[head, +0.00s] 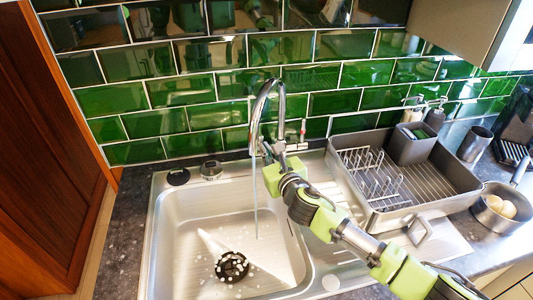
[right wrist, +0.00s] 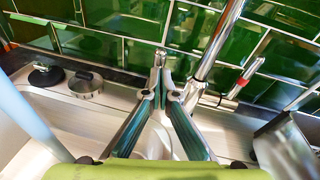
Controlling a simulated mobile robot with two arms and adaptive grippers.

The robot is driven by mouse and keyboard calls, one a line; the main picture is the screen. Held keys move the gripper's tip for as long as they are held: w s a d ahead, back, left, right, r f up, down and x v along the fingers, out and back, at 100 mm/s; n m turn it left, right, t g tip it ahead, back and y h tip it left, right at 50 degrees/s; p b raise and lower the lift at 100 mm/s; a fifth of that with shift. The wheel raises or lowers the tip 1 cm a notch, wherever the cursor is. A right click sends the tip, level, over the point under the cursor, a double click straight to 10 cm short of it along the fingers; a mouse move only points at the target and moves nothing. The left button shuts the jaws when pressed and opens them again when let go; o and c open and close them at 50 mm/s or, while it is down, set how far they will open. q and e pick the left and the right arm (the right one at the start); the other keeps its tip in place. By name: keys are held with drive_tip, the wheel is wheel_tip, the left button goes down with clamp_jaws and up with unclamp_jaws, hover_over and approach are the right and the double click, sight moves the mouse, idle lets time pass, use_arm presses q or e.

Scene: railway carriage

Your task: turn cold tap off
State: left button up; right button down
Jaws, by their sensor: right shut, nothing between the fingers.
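The chrome tap (head: 266,92) stands behind the sink with a tall curved neck, and a thin stream of water (head: 256,200) falls from its spout. A side lever with a red ring (head: 302,132) points up at its right; it also shows in the right wrist view (right wrist: 242,82). No blue-marked cold lever can be made out; the fingers may cover it. My right gripper (head: 272,174) is at the tap's base. In the right wrist view its fingers (right wrist: 161,97) are shut and empty, just left of the tap's neck (right wrist: 214,45). Contact cannot be told. My left gripper is out of view.
The steel sink basin (head: 190,225) holds a dark drain strainer (head: 231,266). A grey dish rack (head: 455,184) stands on the right, with a pan (head: 490,222) beyond it. Round knobs (head: 211,169) sit on the back-left rim. Green tiles close off the back.

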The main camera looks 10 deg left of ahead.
drive_tip(key=shift+w+a+r+p, duration=0.35)
drive_tip(key=shift+w+r+p, duration=0.35)
drive_tip(key=shift+w, duration=0.1)
drive_tip(key=shift+w+a+r+p, duration=0.35)
drive_tip(key=shift+w+r+p, duration=0.3)
drive_tip(key=shift+w, duration=0.1)
